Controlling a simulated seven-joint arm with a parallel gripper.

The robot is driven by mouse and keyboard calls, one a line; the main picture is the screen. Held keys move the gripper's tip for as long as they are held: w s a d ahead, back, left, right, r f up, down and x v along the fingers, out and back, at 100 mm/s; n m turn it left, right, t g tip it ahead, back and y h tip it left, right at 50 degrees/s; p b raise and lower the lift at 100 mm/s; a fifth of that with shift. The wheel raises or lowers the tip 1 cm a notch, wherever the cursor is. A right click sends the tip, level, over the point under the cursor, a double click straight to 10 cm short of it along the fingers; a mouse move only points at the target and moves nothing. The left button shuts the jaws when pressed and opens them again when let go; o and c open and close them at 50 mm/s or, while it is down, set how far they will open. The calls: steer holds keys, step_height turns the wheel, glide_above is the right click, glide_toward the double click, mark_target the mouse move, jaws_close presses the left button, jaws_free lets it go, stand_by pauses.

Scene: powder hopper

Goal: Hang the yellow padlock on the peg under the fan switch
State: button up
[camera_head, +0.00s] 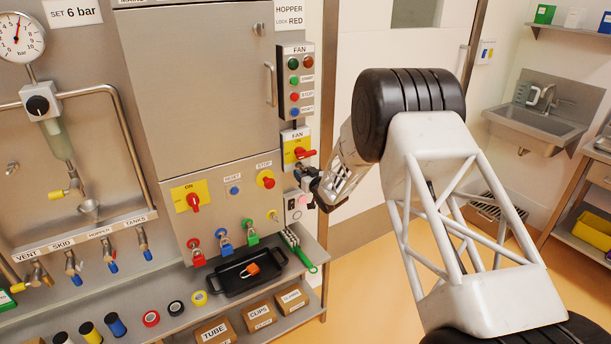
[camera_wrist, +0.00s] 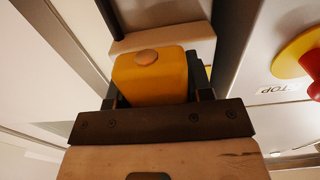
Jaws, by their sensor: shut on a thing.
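The fan switch (camera_head: 297,146), a yellow plate with a red handle, is on the narrow column right of the steel cabinet. My gripper (camera_head: 309,180) is just below it, close to the column. In the wrist view, the yellow padlock (camera_wrist: 150,78) is a yellow block with a round brownish spot, between the jaws of my gripper (camera_wrist: 152,98), which is shut on it. The padlock's shackle is hidden in the wrist view. The peg under the fan switch cannot be made out behind my gripper. I cannot tell whether the padlock touches it.
Red (camera_head: 198,256), blue (camera_head: 226,247) and green (camera_head: 252,239) padlocks hang along the cabinet's lower panel. An orange-red padlock (camera_head: 252,270) lies in a black tray (camera_head: 230,287). A green-handled brush (camera_head: 298,252) is beside it.

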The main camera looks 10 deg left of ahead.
steer(key=shift+w+a+f, duration=0.4)
steer(key=shift+w+a, duration=0.2)
steer(key=shift+f, duration=0.1)
stand_by(0.6)
steer(key=o, duration=1)
steer(key=v, duration=0.7)
steer(key=shift+s+d, duration=0.25)
steer(key=shift+d, duration=0.1)
